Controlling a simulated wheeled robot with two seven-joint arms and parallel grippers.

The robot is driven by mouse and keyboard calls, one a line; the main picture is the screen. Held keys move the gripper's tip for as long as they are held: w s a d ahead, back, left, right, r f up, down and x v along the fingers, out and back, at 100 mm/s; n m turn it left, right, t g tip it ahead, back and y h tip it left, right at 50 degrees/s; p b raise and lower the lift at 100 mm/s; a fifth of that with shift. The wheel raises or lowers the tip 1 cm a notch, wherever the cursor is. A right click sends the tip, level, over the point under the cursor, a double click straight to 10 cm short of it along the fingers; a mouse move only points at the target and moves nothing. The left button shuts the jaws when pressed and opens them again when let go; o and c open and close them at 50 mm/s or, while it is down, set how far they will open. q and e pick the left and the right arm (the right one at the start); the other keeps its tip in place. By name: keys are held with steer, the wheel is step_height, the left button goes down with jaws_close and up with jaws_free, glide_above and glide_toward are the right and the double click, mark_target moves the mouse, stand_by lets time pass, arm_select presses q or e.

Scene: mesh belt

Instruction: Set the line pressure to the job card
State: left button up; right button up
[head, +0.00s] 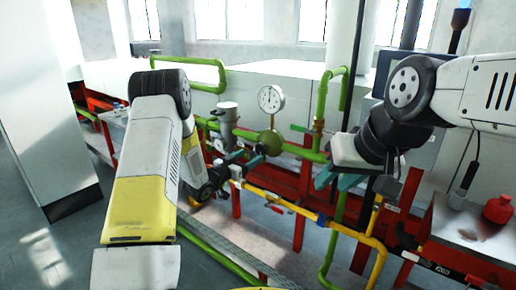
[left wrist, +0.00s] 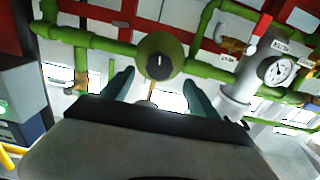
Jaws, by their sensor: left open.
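No readable job card shows.
Green pipes (head: 330,100), a yellow pipe (head: 300,209) and red frame bars surround the knob closely. A grey metal fitting (head: 227,120) stands left of the gauge. A red container (head: 497,209) rests on a bench at the right. Floor at the left is clear.

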mark_target(260, 150)
arm_select(q)
steer(key=x, duration=0.7)
steer(key=shift+s, duration=0.1)
steer(key=c, duration=1.4)
steer(key=shift+m, duration=2.3)
steer(key=o, duration=1.4)
steer(key=v, duration=0.7)
steer(key=shift+s+a, duration=0.2)
steer(key=shift+s, duration=0.15)
